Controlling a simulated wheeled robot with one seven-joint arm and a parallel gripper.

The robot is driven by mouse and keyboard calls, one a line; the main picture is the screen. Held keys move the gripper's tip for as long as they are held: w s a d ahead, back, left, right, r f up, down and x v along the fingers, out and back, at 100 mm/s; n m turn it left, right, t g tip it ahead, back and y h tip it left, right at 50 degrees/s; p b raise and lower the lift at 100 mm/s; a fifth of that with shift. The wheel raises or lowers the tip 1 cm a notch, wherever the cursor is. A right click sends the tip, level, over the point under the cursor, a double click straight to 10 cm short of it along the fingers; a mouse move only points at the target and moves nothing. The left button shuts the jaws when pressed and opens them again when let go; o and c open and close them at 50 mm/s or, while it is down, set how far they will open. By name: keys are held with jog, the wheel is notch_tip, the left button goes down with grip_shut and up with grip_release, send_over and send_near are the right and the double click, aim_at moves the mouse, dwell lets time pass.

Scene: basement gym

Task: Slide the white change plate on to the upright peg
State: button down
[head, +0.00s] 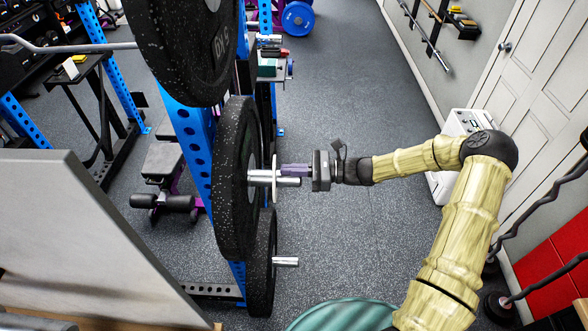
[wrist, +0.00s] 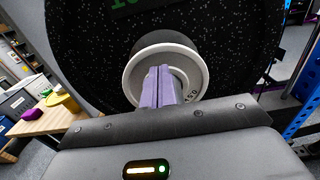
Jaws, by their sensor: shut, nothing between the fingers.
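The white change plate (head: 274,178) is seen almost edge-on in the head view, upright around the silver peg (head: 291,182). Peg shows on both sides of it, with a gap between it and the big black plate (head: 234,178). In the wrist view the change plate (wrist: 134,84) is a pale disc with a raised rim, facing me. My gripper (head: 294,170) has its purple fingers shut and empty beside the peg's free end, tips close to the plate. In the wrist view the fingers (wrist: 158,87) cover the disc's middle, so contact cannot be told.
Another black plate (head: 190,45) hangs above and one (head: 262,262) below, with a shorter silver peg (head: 286,262) sticking out. The blue rack upright (head: 196,150) stands behind them. A grey panel (head: 90,235) is at lower left. The floor right of the rack is open.

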jog(key=shift+a, duration=0.85)
jog(key=shift+a, duration=0.3)
jog(key=d+p, duration=0.1)
jog(key=d, duration=0.5)
jog(key=shift+d, duration=0.35)
dwell(0.6)
